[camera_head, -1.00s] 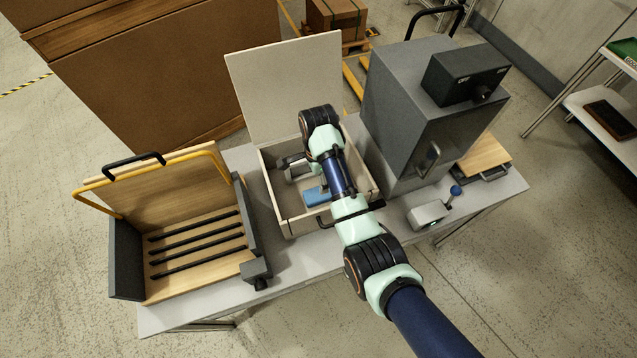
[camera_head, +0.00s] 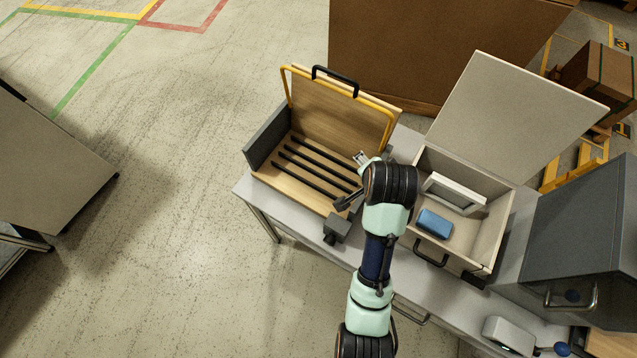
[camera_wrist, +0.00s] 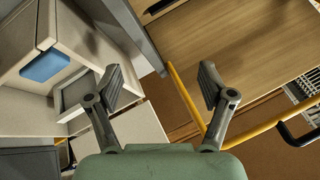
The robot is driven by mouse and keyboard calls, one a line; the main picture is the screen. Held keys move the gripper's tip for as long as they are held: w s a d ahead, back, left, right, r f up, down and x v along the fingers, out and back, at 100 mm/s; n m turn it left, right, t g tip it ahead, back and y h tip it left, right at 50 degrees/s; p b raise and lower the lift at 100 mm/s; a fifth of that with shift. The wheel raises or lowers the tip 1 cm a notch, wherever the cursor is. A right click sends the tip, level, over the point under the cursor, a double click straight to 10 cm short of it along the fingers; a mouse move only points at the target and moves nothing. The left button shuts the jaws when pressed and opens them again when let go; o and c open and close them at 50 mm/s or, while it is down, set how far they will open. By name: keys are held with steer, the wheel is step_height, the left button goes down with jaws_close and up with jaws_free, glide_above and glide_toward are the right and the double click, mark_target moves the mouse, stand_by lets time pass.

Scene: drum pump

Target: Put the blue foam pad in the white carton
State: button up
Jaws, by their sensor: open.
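The blue foam pad (camera_head: 434,223) lies inside an open beige box (camera_head: 490,235), near its front left. It also shows at the upper left of the wrist view (camera_wrist: 45,64). A white, open-fronted rectangular piece (camera_head: 455,192), perhaps the white carton, is in the same box behind the pad; the wrist view shows it too (camera_wrist: 76,92). My gripper (camera_head: 351,181) is open and empty, left of the box by the right end of a slatted wooden rack. In the wrist view its fingers (camera_wrist: 160,86) are spread, with nothing between them.
The slatted rack (camera_head: 290,178) has a raised wooden back and a yellow rail (camera_head: 285,88). The box's lid (camera_head: 520,115) stands open behind it. A grey cabinet (camera_head: 590,225) stands to the right. A small dark block (camera_head: 337,229) is at the table's front edge.

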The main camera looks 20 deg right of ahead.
steer(key=s+a+r+n+t+y, duration=0.1)
steer(key=s+a+r+n+t, duration=0.1)
steer(key=a+r+n, duration=0.4)
steer(key=s+a+r+n+t+y, duration=0.1)
steer(key=s+a+r+n+t, duration=0.2)
steer(key=a, duration=1.2)
step_height(320, 180, up, 5)
steer(key=n+t, duration=0.2)
steer(key=n, duration=0.3)
steer(key=shift+a+f+y, duration=0.2)
steer(key=shift+a+y, duration=0.1)
steer(key=shift+a, duration=0.05)
